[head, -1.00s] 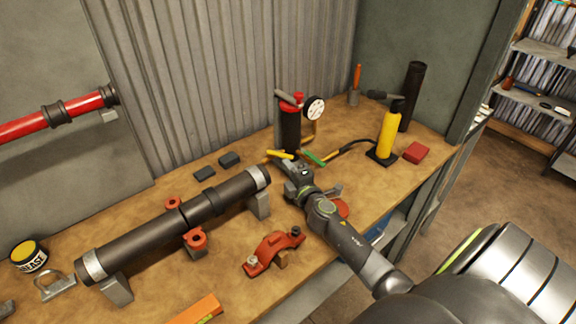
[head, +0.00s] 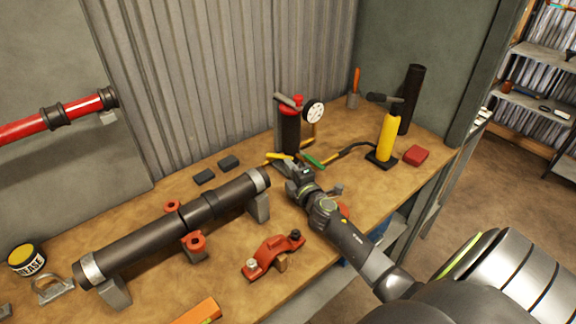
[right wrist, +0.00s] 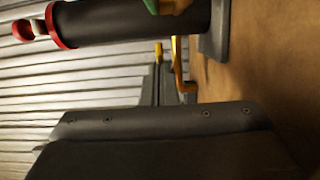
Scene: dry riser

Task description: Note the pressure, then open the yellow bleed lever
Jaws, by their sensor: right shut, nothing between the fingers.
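A black cylinder with a red top (head: 290,125) stands upright at the back of the bench. The round white-faced pressure gauge (head: 314,112) is beside it; its reading is too small to make out. The yellow lever (head: 279,156) sticks out at the cylinder's foot, and a green lever (head: 314,159) lies to its right. My right gripper (head: 284,168) is shut and empty just in front of the yellow lever; I cannot tell whether they touch. The right wrist view shows the cylinder (right wrist: 135,24) close by and a yellow part (right wrist: 179,68) below it. My left gripper is out of view.
A yellow bottle-shaped cylinder (head: 388,138) on a black base stands to the right, joined by a dark hose (head: 348,153). A black pipe (head: 175,222) on supports lies to the left. A red clamp (head: 272,256) lies in front. The corrugated wall (head: 220,80) is close behind.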

